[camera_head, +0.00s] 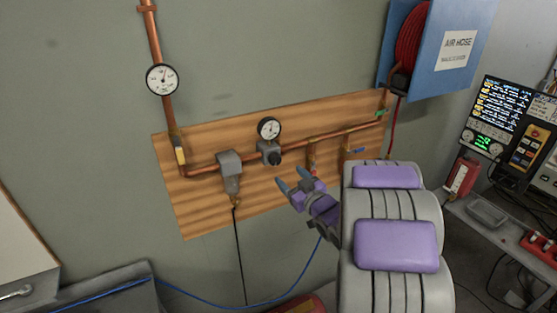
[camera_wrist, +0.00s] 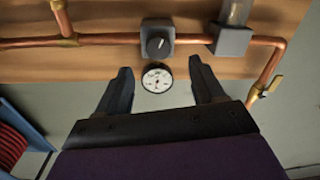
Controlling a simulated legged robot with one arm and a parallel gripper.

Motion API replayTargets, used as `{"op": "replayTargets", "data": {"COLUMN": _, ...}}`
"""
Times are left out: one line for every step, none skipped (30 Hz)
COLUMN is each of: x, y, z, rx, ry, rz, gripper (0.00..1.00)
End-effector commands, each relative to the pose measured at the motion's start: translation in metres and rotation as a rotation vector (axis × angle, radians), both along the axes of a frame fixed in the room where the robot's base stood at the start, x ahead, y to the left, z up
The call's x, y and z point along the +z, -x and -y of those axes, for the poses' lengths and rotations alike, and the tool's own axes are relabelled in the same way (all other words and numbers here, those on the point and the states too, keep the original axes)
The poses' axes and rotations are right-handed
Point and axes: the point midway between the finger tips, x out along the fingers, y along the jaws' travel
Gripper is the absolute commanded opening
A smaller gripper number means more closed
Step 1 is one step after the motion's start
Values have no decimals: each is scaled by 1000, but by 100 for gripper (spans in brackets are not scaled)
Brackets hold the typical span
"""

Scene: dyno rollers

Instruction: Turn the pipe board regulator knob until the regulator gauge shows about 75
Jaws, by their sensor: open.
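The regulator is a grey block with a dark knob (camera_head: 274,158) on the copper pipe of the wooden pipe board (camera_head: 200,215). The regulator gauge (camera_head: 268,128), round and white-faced, sits just above it; its needle is too small to read. In the wrist view, which looks upside down, the knob (camera_wrist: 156,44) has a light pointer mark, and the gauge (camera_wrist: 157,79) shows between my fingers. My gripper (camera_head: 291,179) is open and empty, just right of and below the knob in the head view. Its fingers (camera_wrist: 161,74) point toward the regulator and appear apart from the knob.
A second gauge (camera_head: 162,79) is on the vertical pipe at left. A grey filter unit (camera_head: 229,170) hangs left of the regulator. Valves with red (camera_head: 312,146) and blue (camera_head: 357,149) handles are to the right. A blue hose reel panel (camera_head: 450,50) is at upper right.

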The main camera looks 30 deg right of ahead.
Motion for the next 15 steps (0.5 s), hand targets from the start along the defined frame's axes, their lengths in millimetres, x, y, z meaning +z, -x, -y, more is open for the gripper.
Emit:
{"op": "replayTargets", "data": {"x": 0, "y": -12, "z": -1, "rx": 3, "ry": -1, "rz": 5, "gripper": 68}}
{"op": "replayTargets", "data": {"x": 0, "y": -18, "z": -2, "rx": 3, "ry": -2, "rz": 6, "gripper": 68}}
{"op": "replayTargets", "data": {"x": -1, "y": -25, "z": -3, "rx": 2, "ry": -2, "rz": 4, "gripper": 68}}
{"op": "replayTargets", "data": {"x": -1, "y": -30, "z": -3, "rx": 2, "ry": -2, "rz": 3, "gripper": 68}}
{"op": "replayTargets", "data": {"x": -1, "y": -36, "z": -4, "rx": 2, "ry": -2, "rz": 3, "gripper": 68}}
{"op": "replayTargets", "data": {"x": 0, "y": -43, "z": -4, "rx": 2, "ry": -1, "rz": 5, "gripper": 68}}
{"op": "replayTargets", "data": {"x": 0, "y": -48, "z": -5, "rx": 1, "ry": 0, "rz": 6, "gripper": 68}}
{"op": "replayTargets", "data": {"x": 1, "y": -52, "z": -5, "rx": 1, "ry": -1, "rz": 7, "gripper": 68}}
{"op": "replayTargets", "data": {"x": 1, "y": -58, "z": -6, "rx": 2, "ry": 2, "rz": 6, "gripper": 68}}
{"op": "replayTargets", "data": {"x": 0, "y": -61, "z": -6, "rx": 1, "ry": 2, "rz": 4, "gripper": 68}}
{"op": "replayTargets", "data": {"x": 0, "y": -64, "z": -7, "rx": 0, "ry": 1, "rz": 2, "gripper": 68}}
{"op": "replayTargets", "data": {"x": -1, "y": -68, "z": -8, "rx": 0, "ry": 1, "rz": 1, "gripper": 68}}
{"op": "replayTargets", "data": {"x": -1, "y": -70, "z": -8, "rx": -1, "ry": 0, "rz": 1, "gripper": 68}}
{"op": "replayTargets", "data": {"x": -1, "y": -72, "z": -8, "rx": -1, "ry": 0, "rz": 1, "gripper": 68}}
{"op": "replayTargets", "data": {"x": -1, "y": -74, "z": -8, "rx": -1, "ry": 0, "rz": 1, "gripper": 68}}
